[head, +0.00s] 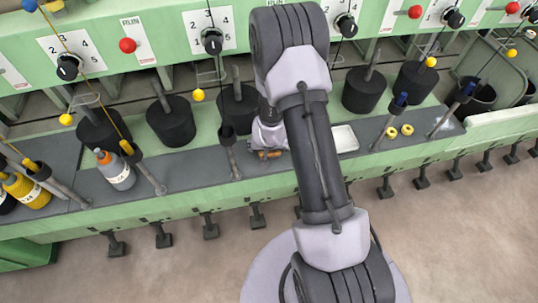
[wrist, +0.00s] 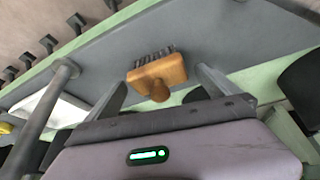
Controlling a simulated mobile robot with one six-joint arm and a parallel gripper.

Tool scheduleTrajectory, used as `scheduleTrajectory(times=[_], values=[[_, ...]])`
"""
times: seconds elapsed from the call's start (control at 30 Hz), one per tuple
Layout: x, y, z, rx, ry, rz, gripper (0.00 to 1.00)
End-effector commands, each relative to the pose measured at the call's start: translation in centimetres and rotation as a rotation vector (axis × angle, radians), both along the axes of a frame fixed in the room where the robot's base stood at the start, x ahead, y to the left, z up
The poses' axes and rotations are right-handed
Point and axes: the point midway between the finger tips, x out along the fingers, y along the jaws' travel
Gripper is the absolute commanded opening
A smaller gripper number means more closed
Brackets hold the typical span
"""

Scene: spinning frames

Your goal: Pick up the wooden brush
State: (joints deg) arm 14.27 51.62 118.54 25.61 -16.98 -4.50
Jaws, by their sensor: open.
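The wooden brush (wrist: 158,72) has an orange-brown wooden body, a rounded knob and dark bristles. In the wrist view it lies on the grey shelf, between the lines of my two fingers. My gripper (wrist: 162,80) is open, one finger to the left of the brush and one to the right, with gaps on both sides. In the head view my gripper (head: 266,142) is low over the shelf behind my arm. Only a small part of the brush (head: 270,154) shows there, just below the gripper.
A white tray (head: 345,139) lies right of the gripper on the grey shelf (head: 205,155). A grey rod (head: 230,155) stands close on the left. Black weights (head: 171,121) line the back. A grey bottle (head: 115,170) and yellow rings (head: 399,132) are farther off.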

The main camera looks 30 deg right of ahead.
Motion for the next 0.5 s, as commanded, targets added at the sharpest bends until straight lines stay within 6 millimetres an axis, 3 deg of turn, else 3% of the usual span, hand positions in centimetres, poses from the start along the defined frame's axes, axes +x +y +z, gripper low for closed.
scheduleTrajectory(times=[0.17, 0.4, 0.5], values=[[0.01, -0.01, 0.14, 0.000, 0.000, 0.000, 0.98], [0.01, 0.01, 0.16, 0.000, 0.000, 0.000, 0.51], [0.01, 0.01, 0.16, 0.000, 0.000, 0.000, 0.35]])
